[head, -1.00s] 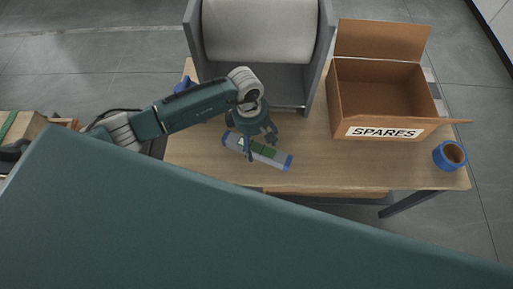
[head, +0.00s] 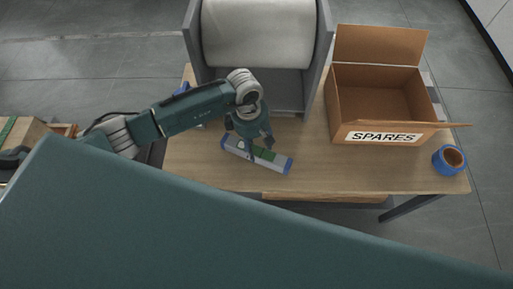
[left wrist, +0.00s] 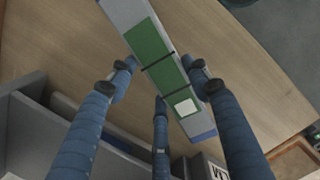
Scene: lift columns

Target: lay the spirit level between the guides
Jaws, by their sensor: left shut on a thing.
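The spirit level (head: 279,163) is a grey bar with blue ends and a green middle. It lies slanted on the wooden table in the head view, in front of the grey upholstered piece. In the left wrist view the spirit level (left wrist: 149,48) runs diagonally, with dark bands and a white patch on its green part. My left gripper (head: 257,149) is shut on the spirit level near its middle, with blue fingers on both sides. These fingers (left wrist: 163,77) also show in the left wrist view. I cannot make out the guides. My right gripper is not in view.
An open cardboard box marked SPARES (head: 384,138) stands at the table's right, with a blue tape roll (head: 438,163) beside it. The grey padded piece (head: 258,35) blocks the back. Bare table (head: 330,170) lies right of the spirit level.

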